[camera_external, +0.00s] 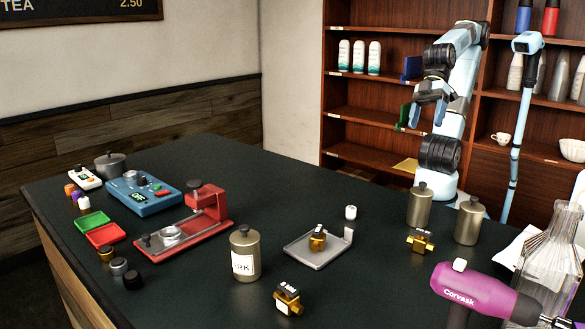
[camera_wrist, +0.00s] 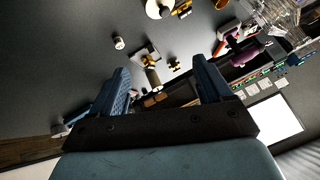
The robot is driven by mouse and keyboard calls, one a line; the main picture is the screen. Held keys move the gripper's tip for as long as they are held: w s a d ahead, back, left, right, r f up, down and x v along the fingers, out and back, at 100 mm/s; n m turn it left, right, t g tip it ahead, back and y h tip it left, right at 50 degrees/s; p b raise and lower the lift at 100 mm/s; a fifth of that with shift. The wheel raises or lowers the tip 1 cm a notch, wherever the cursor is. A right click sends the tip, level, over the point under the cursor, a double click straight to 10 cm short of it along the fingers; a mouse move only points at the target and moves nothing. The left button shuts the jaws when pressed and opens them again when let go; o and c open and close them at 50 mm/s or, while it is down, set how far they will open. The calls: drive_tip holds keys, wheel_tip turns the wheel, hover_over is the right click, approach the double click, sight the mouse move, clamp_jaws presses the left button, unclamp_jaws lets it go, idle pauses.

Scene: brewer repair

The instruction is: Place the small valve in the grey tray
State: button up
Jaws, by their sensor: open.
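Three brass valves show in the external view. One valve (camera_external: 318,240) sits on the grey tray (camera_external: 303,256), one valve (camera_external: 288,298) lies on the counter in front of it, and one valve (camera_external: 420,241) lies to its right, near two canisters. The front one looks largest, but it is also nearest the camera; I cannot tell surely which is the small one. My gripper (camera_external: 427,112) is raised above the far side of the counter, open and empty. In the wrist view its fingers (camera_wrist: 160,78) are spread, with the tray (camera_wrist: 143,51) and a valve (camera_wrist: 174,64) far beyond.
Bronze canisters (camera_external: 419,205) (camera_external: 467,220) stand by my arm; a labelled canister (camera_external: 245,256) stands left of the tray. A purple driver (camera_external: 480,291) and a glass vessel (camera_external: 550,255) crowd the right. A red press (camera_external: 190,225) stands left. Shelves (camera_external: 365,100) are behind.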

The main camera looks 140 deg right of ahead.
drive_tip(key=s+d+f+n+g+h, duration=0.1)
drive_tip(key=s+d+f+n, duration=0.1)
drive_tip(key=s, duration=0.6)
drive_tip(key=shift+d+f+n+g, duration=0.3)
drive_tip(key=shift+d+n+g, duration=0.1)
drive_tip(key=shift+d+n, duration=0.45)
